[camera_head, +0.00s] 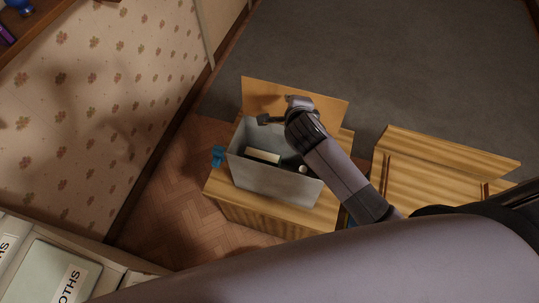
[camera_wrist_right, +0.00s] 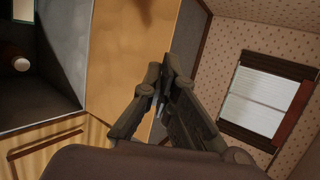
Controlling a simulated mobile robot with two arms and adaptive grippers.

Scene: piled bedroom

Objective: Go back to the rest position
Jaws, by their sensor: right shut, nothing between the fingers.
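My right arm comes in from the right in the head view and reaches over an open grey bin (camera_head: 275,184). The right gripper (camera_head: 264,119) is above the bin's far rim, shut and empty. In the right wrist view its fingers (camera_wrist_right: 160,103) are close together in front of a wooden panel (camera_wrist_right: 128,55), with nothing between them. The grey bin (camera_wrist_right: 72,50) shows at the left there. My left gripper is not in view.
The bin stands on a wooden cabinet (camera_head: 245,213) and holds a cream block (camera_head: 262,156) and a small round-ended item (camera_head: 303,169). A blue object (camera_head: 217,155) is beside it. Another wooden piece (camera_head: 440,155) stands at right. Grey carpet (camera_head: 400,60) beyond is clear.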

